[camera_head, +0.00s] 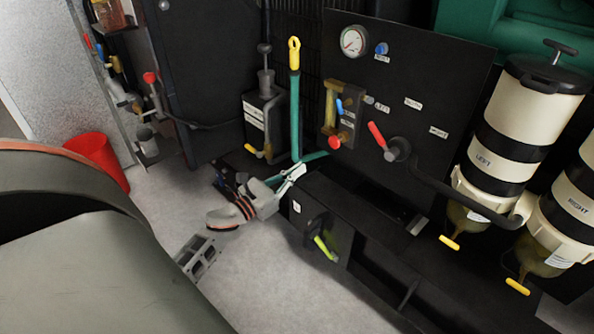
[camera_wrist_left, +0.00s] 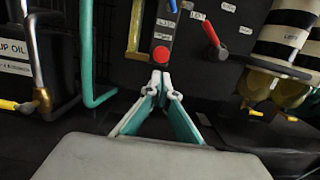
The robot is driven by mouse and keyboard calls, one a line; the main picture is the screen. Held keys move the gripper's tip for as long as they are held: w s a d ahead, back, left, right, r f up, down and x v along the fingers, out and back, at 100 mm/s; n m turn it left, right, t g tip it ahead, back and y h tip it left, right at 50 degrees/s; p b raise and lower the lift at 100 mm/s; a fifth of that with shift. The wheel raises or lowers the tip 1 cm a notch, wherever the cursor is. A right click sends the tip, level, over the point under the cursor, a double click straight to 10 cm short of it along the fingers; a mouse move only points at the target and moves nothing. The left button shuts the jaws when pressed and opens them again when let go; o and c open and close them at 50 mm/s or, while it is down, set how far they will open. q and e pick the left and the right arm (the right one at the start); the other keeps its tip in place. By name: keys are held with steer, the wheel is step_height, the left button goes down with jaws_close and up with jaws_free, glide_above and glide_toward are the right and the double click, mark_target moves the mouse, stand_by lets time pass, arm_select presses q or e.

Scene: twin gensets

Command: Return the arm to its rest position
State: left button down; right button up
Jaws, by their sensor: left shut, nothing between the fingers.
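My left gripper (camera_head: 297,172) shows near the middle of the head view, with its arm reaching in from the left. It is low in front of the dark genset panel (camera_head: 455,75), beside the foot of the teal pipe (camera_head: 295,115). In the left wrist view its fingers (camera_wrist_left: 161,82) meet at the tips with nothing between them. They point toward the panel, just below a red button (camera_wrist_left: 161,53) in that picture. I cannot tell whether the tips touch anything. My right gripper is not in view.
A red-handled lever (camera_head: 377,135) and a pressure gauge (camera_head: 353,41) are on the panel. Two cream filter canisters, left (camera_head: 515,115) and right (camera_head: 580,195), stand at the right. A red bucket (camera_head: 98,160) and a grey block (camera_head: 197,257) are on the floor. Bare floor (camera_head: 290,290) lies below the gripper.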

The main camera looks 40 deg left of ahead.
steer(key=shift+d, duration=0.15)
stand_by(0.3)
